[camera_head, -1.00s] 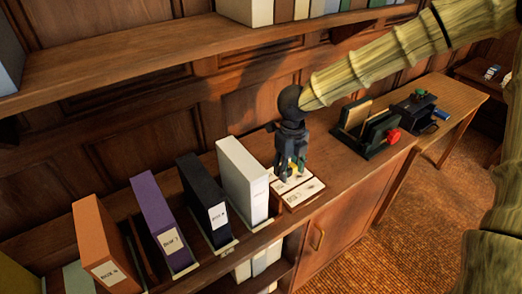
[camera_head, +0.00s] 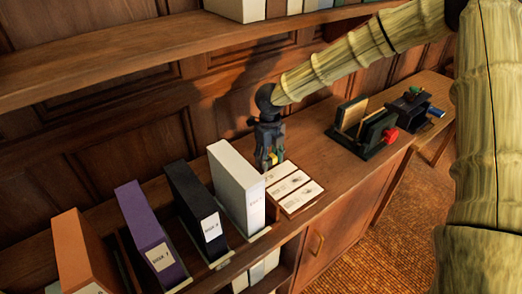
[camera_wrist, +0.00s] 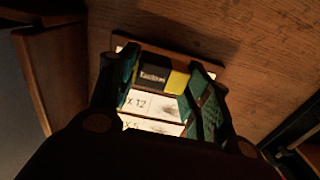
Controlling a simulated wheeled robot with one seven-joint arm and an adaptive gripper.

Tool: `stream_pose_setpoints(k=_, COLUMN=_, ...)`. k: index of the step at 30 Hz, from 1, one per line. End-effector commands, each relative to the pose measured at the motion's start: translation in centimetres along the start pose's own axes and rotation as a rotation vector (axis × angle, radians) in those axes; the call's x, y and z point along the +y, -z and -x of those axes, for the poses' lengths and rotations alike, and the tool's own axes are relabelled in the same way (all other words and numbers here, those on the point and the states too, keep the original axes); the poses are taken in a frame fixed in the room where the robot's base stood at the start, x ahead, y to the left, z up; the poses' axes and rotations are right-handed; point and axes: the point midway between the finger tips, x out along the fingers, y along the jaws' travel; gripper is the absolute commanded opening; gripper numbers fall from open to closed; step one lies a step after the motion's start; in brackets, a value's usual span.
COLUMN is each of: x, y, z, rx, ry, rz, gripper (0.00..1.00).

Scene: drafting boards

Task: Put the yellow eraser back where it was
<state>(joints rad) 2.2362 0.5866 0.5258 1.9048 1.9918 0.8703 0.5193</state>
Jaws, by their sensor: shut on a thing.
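The yellow eraser (camera_wrist: 178,80), with a black lettered sleeve, is between the two green-padded fingers of my gripper (camera_head: 270,161) in the wrist view. In the head view only a small yellow bit of it shows between the fingers. My gripper is shut on it over the back end of a shallow wooden tray (camera_head: 291,214) with white labelled cards (camera_head: 288,183). In the wrist view the eraser covers part of the cards; I cannot tell whether it touches the tray.
A white binder (camera_head: 236,188) stands close left of the tray, then black (camera_head: 197,210), purple (camera_head: 146,235) and orange (camera_head: 85,255) ones. A dark rack with a red knob (camera_head: 365,128) stands to the right. A shelf (camera_head: 150,65) overhangs behind. Bare counter lies right of the tray.

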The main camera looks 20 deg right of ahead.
Motion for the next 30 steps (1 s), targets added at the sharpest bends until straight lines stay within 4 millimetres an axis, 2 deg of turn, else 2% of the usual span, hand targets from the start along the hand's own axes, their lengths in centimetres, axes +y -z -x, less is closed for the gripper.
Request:
stream_pose_setpoints(k=6, x=-1.2, y=-4.1, z=-0.1, rx=0.001, ry=0.001, rz=-0.001, gripper=0.26)
stream_pose_setpoints(k=12, x=-1.8, y=-6.4, z=-0.5, rx=0.001, ry=0.0, rz=-0.001, gripper=0.26)
stream_pose_setpoints(k=19, x=-2.1, y=-7.5, z=-0.6, rx=0.0, ry=0.001, rz=0.0, gripper=0.26)
stream_pose_setpoints(k=27, x=-2.1, y=-7.4, z=-3.7, rx=0.002, ry=0.001, rz=0.0, gripper=0.26)
stream_pose_setpoints(k=30, x=-2.1, y=-7.3, z=-4.2, rx=0.0, ry=0.001, rz=-0.001, gripper=0.26)
